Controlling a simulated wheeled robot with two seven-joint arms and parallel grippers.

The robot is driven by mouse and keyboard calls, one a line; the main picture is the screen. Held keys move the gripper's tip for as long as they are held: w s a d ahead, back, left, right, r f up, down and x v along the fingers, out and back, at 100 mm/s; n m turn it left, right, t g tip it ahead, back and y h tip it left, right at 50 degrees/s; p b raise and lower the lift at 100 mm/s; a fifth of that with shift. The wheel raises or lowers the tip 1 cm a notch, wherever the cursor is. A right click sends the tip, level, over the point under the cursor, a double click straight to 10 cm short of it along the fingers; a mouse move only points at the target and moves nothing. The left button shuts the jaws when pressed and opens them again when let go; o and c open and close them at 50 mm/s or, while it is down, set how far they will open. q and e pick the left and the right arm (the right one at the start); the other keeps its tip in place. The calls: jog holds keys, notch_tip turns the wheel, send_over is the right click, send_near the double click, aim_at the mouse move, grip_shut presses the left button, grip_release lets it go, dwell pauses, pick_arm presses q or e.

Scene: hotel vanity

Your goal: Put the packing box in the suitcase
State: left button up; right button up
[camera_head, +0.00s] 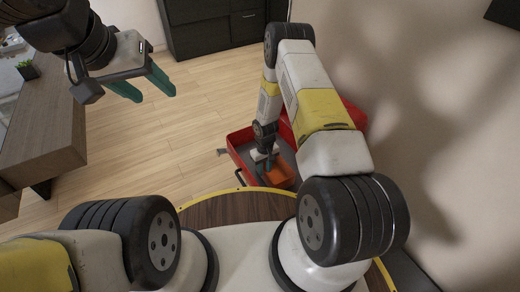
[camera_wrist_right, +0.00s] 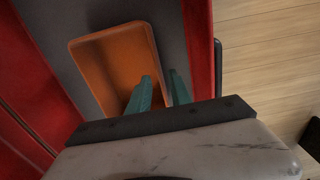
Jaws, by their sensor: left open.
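The packing box (camera_head: 278,176) is an orange open-topped box at the front end of the open red suitcase (camera_head: 238,143). In the right wrist view the box (camera_wrist_right: 98,62) lies over the suitcase's grey interior; I cannot tell whether it touches the floor. My right gripper (camera_head: 269,164) reaches down into the suitcase. Its teal fingers (camera_wrist_right: 162,82) straddle the box's wall and are shut on it; the lower part of the box is hidden behind them. My left gripper (camera_head: 151,88) is open and empty, high at the upper left, away from the suitcase.
A wooden desk (camera_head: 45,130) with a small plant (camera_head: 27,70) stands at the left. A dark cabinet (camera_head: 212,28) is at the back. A wall (camera_head: 440,120) lies close on the right. The wooden floor (camera_head: 170,140) left of the suitcase is clear.

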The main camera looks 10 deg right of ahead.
notch_tip(320, 180, up, 40)
jog(key=s+d+m+t, duration=0.2)
jog(key=s+d+t, duration=0.1)
jog(key=s+r+m+t+y, duration=0.1)
jog(key=s+r+t+y, duration=0.1)
jog(key=s+r, duration=1.5)
jog(key=s+t, duration=0.1)
jog(key=s, duration=0.3)
jog(key=shift+s+m, duration=0.2)
jog(key=shift+m, duration=0.2)
jog(key=shift+o, duration=0.2)
jog(key=shift+r, duration=0.1)
